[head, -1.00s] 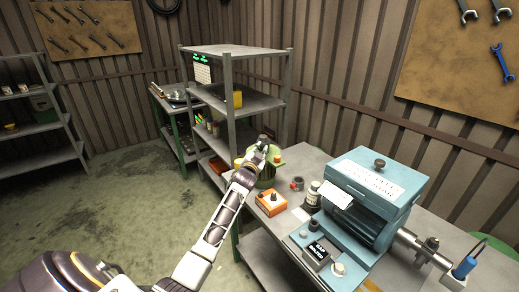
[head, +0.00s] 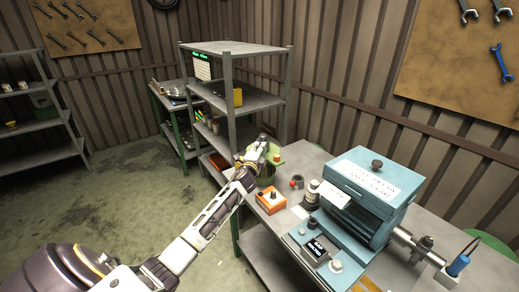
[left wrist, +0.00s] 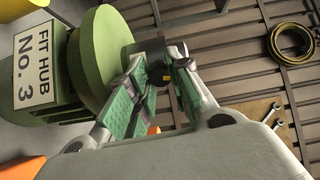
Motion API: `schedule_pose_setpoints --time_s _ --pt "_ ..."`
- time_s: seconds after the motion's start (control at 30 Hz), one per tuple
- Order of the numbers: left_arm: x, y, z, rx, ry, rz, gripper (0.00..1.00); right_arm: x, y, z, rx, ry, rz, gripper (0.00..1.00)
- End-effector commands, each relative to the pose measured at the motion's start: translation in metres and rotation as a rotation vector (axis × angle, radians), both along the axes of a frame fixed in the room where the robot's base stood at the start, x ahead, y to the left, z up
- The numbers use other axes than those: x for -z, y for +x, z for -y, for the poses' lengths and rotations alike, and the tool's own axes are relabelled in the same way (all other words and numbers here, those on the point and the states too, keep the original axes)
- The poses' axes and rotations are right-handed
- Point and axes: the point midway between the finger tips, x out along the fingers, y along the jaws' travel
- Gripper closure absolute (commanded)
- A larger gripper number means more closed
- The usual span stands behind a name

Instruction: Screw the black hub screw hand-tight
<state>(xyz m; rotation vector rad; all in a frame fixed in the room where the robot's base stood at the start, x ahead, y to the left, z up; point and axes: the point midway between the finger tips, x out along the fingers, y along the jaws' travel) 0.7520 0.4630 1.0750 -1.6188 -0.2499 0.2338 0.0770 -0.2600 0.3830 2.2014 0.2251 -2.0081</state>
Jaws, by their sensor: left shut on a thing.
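My left gripper (left wrist: 152,88) is shut on a small dark piece (left wrist: 156,73), which looks like the black hub screw. Its green-padded fingers hide most of the piece. The fingertips are beside the round green hub fixture (left wrist: 98,55), which has a sign (left wrist: 38,65) reading "FIT HUB No. 3". I cannot tell how deep the screw sits. In the head view, the left gripper (head: 252,160) is small, at the green fixture (head: 268,172) on the far end of the bench. My right gripper is not in view.
A grey shelf rack (head: 231,95) rises behind the fixture.

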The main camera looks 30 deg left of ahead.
Motion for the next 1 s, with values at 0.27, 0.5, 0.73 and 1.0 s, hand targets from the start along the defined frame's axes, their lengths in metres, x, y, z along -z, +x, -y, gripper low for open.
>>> schedule_pose_setpoints --time_s 0.27,0.5,0.73,1.0 --pt "0.000 0.000 0.000 0.001 0.185 -0.059 1.00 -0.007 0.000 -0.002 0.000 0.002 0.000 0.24" --pt "0.001 0.000 0.001 0.001 0.260 -0.083 1.00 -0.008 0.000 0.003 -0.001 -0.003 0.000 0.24" --pt "0.001 0.000 0.001 0.001 0.276 -0.089 1.00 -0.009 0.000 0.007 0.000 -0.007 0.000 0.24" --pt "0.002 0.000 0.000 0.001 0.274 -0.089 0.75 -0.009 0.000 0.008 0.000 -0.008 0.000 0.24"
